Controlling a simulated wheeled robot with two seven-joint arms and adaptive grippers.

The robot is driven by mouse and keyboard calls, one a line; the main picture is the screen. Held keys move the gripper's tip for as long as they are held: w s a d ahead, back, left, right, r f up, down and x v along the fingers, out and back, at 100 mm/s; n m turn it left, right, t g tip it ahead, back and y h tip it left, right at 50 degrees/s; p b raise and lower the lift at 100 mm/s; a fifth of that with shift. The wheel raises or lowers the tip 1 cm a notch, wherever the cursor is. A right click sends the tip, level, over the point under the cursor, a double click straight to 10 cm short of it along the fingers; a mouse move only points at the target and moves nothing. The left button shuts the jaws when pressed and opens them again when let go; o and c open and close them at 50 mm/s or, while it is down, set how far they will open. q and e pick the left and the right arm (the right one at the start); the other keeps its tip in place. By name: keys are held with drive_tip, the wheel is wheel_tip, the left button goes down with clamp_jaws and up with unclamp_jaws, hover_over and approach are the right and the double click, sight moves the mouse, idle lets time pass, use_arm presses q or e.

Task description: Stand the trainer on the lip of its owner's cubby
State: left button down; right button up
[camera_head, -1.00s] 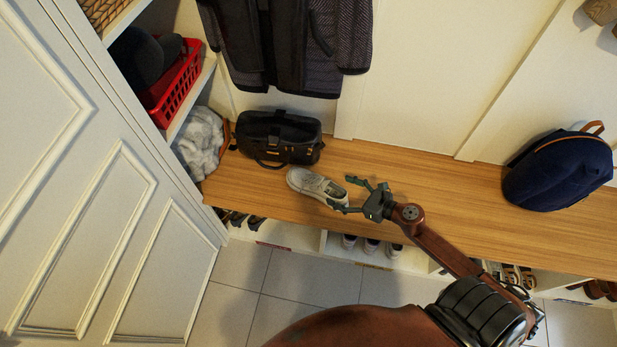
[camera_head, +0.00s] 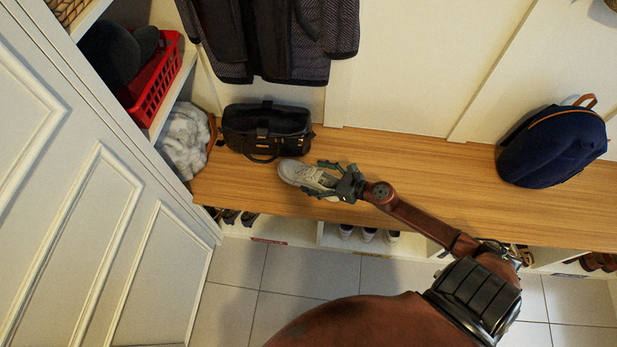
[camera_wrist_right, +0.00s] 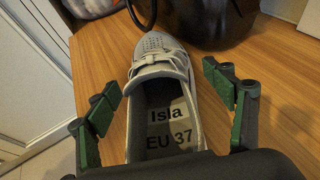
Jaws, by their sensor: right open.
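The trainer (camera_head: 297,174) is light grey and lies sole down on the wooden bench, toe pointing left. In the right wrist view the trainer (camera_wrist_right: 160,68) shows an insole label reading "Isla EU 37". My right gripper (camera_head: 327,180) is open around the heel end; in the wrist view its two green-padded fingers (camera_wrist_right: 165,105) stand on either side of the shoe, with gaps. My left gripper is not in view.
A black bag (camera_head: 265,130) stands on the bench just behind the trainer. A navy backpack (camera_head: 553,145) sits at the right end. Several shoes (camera_head: 368,235) occupy cubbies below. A white panelled door (camera_head: 90,220) is at left. The bench (camera_head: 430,165) is clear between trainer and backpack.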

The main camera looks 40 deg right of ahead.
sight(310, 171)
drive_tip(key=shift+c, duration=0.6)
drive_tip(key=c, duration=1.5)
drive_tip(key=shift+r, duration=0.15)
